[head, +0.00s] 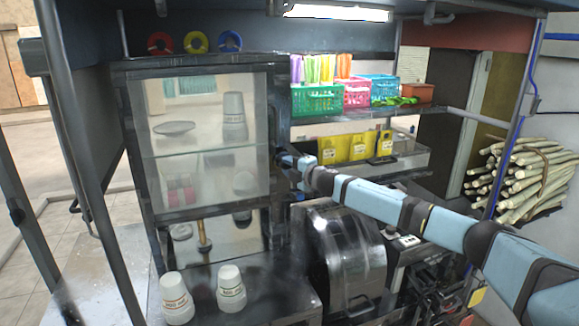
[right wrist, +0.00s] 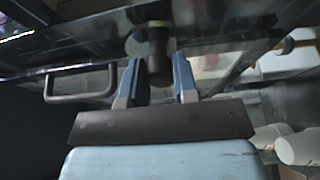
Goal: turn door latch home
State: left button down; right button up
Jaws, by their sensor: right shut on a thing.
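A glass-fronted cabinet with a dark-framed door (head: 205,215) stands left of centre in the head view, and the door looks shut. My right gripper (head: 284,160) is at the right edge of this door, about mid-height. In the right wrist view my right gripper (right wrist: 158,88) has its two blue fingers on either side of a dark, rounded latch knob (right wrist: 159,58) and is shut on it. In the head view the latch is hidden by the gripper. How far the latch is turned cannot be told. My left gripper is not in view.
Two stacks of white cups (head: 231,290) stand below the cabinet at the front. A dark rounded machine cover (head: 345,255) is right of the cabinet, under my right arm. Coloured baskets (head: 318,100) sit on a shelf behind. Sugarcane stalks (head: 520,180) are piled at right.

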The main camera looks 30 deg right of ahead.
dwell(0.4)
jog(key=o, duration=0.9)
jog(key=s+b, duration=0.1)
jog(key=s, duration=0.3)
jog(key=s+d+b, duration=0.1)
jog(key=s+b, duration=0.1)
jog(key=s, duration=0.3)
jog(key=s+d+b, duration=0.1)
jog(key=s+b, duration=0.1)
jog(key=s, duration=0.2)
jog(key=shift+s, duration=0.3)
